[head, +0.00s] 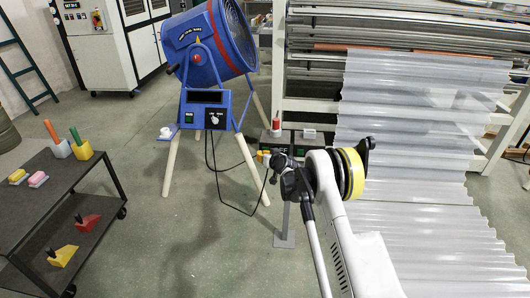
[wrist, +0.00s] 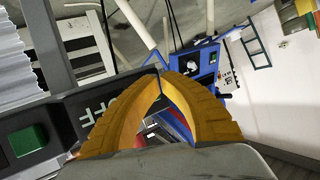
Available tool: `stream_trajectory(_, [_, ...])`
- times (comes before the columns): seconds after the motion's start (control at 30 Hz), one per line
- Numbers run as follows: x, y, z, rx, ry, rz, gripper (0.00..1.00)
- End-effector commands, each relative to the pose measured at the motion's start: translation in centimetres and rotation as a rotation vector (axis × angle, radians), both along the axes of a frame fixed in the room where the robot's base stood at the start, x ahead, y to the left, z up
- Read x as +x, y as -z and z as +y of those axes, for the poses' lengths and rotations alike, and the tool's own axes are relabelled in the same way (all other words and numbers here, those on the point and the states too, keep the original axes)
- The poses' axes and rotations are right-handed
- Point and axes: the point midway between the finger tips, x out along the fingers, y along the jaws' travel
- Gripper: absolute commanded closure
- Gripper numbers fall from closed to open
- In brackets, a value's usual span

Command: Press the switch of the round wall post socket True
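A dark box (head: 322,145) on a grey post stands behind my arm in the head view. In the wrist view the box (wrist: 60,108) carries large "OFF" lettering and a green square switch (wrist: 27,139) at lower left. My gripper (head: 264,156) is at the box's left end in the head view; contact cannot be told. In the wrist view its orange fingers (wrist: 160,73) meet at the tips with nothing held, over the lettering's right end. I cannot tell which part is the round socket.
A blue drum machine (head: 208,50) on pale legs stands behind left, its black cable hanging near my gripper. A dark cart (head: 60,190) with small blocks is at left. Corrugated sheets (head: 420,130) hang from a rack at right. Floor between cart and post is clear.

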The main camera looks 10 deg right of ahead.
Motion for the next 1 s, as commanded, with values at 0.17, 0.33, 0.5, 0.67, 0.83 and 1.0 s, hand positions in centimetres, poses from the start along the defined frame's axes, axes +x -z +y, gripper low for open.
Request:
stream_trajectory(0.17, [0.1, 0.0, -0.1, 0.0, 0.0, 0.0, 1.0])
stream_trajectory(0.33, [-0.1, 0.0, 0.0, 0.0, 0.0, 0.0, 1.0])
stream_trajectory(0.5, [-1.0, 0.0, 0.3, 0.0, 0.0, 0.0, 1.0])
stream_trajectory(0.67, [-1.4, 0.0, 0.4, 0.0, 0.0, 0.0, 1.0])
stream_trajectory(0.83, [-1.4, 0.0, 0.4, 0.0, 0.0, 0.0, 1.0])
stream_trajectory(1.0, [-2.2, 0.0, 0.7, 0.0, 0.0, 0.0, 1.0])
